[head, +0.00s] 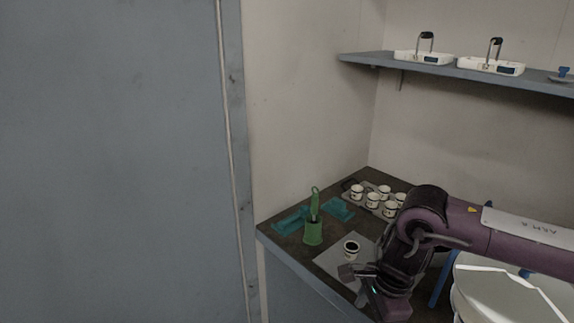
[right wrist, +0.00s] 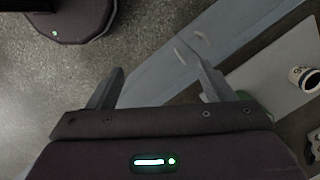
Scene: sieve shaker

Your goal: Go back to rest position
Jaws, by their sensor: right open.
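My right arm comes in from the right in the head view, and its gripper (head: 361,283) hangs at the counter's front edge. In the right wrist view the two fingers of my right gripper (right wrist: 158,85) stand apart with nothing between them. Below them are the floor and the pale counter edge. A white cup with dark contents (head: 351,250) stands upright on a grey mat (head: 328,262), apart from the gripper. The cup also shows at the right edge of the right wrist view (right wrist: 303,78). My left gripper is not in view.
A dark counter (head: 285,243) holds a green holder (head: 313,233) with a green tool, teal pieces (head: 291,221) and several white cups (head: 372,200) on a tray. A shelf (head: 375,58) above bears white trays (head: 424,57). A large grey panel (head: 110,160) fills the left.

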